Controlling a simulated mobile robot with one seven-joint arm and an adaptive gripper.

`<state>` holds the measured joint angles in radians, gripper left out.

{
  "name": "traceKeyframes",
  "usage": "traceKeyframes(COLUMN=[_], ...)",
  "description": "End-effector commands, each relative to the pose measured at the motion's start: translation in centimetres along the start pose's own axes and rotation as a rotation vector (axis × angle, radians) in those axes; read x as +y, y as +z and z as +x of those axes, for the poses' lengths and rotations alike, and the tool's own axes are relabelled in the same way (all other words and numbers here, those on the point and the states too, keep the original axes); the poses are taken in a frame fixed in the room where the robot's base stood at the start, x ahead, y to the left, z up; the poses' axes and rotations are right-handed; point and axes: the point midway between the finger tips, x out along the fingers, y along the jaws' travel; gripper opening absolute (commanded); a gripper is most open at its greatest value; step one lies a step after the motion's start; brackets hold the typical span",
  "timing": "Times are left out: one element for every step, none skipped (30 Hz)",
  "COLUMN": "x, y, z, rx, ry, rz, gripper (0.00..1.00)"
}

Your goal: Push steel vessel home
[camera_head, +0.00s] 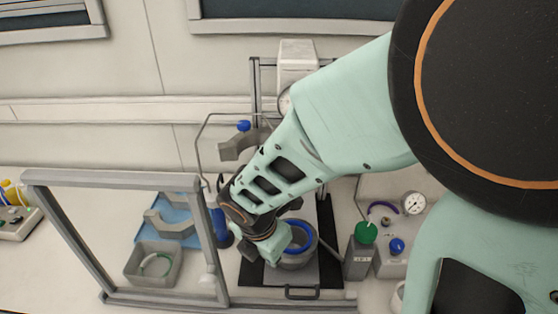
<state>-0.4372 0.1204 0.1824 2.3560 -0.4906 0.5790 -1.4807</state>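A grey steel vessel (298,261) with a blue ring around its top stands on a grey plate over a black base (330,268), below the reactor stand (256,88). My gripper (272,254) is low at the vessel's left side, at or very near its rim. The fingertips are small and partly merged with the vessel, so I cannot tell whether they touch it or are open or shut. My arm hides the middle of the stand and the space above the vessel.
A grey frame (68,232) stands at the left. Behind it are a blue tray (150,229) with a grey clamp part and a grey bin (135,272). A dark handle (302,293) is at the plate's front. A green-capped container (359,259) and gauge (413,203) stand right.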

Motion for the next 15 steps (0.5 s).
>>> traceKeyframes(x=[0.1,0.1,0.1,0.2,0.2,0.2,0.2,0.2,0.2,0.2,0.2,0.2,0.2,0.2,0.2], y=[-1.1,-1.6,-2.1,-2.5,-2.7,-2.9,-3.0,-3.1,-3.1,-3.1,-3.2,-3.2,-3.2,-3.2,-3.2], z=[-0.4,-0.4,-0.5,-0.5,-0.4,-0.3,-0.2,0.0,0.2,0.5,0.8,1.2,1.6,1.9,2.4], rx=[0.010,0.014,0.019,0.021,0.023,0.025,0.026,0.026,0.026,0.026,0.026,0.026,0.026,0.026,0.026], ry=[-0.004,-0.005,-0.005,-0.005,-0.005,-0.005,-0.005,-0.005,-0.005,-0.004,-0.004,-0.004,-0.004,-0.004,-0.004], rz=[-0.077,-0.115,-0.157,-0.180,-0.197,-0.212,-0.219,-0.222,-0.223,-0.222,-0.221,-0.220,-0.220,-0.219,-0.218], gripper=[0.00,0.00,0.00,0.00,0.00,0.00,0.00,0.00,0.00,0.00,0.00,0.00,0.00,0.00,0.00])
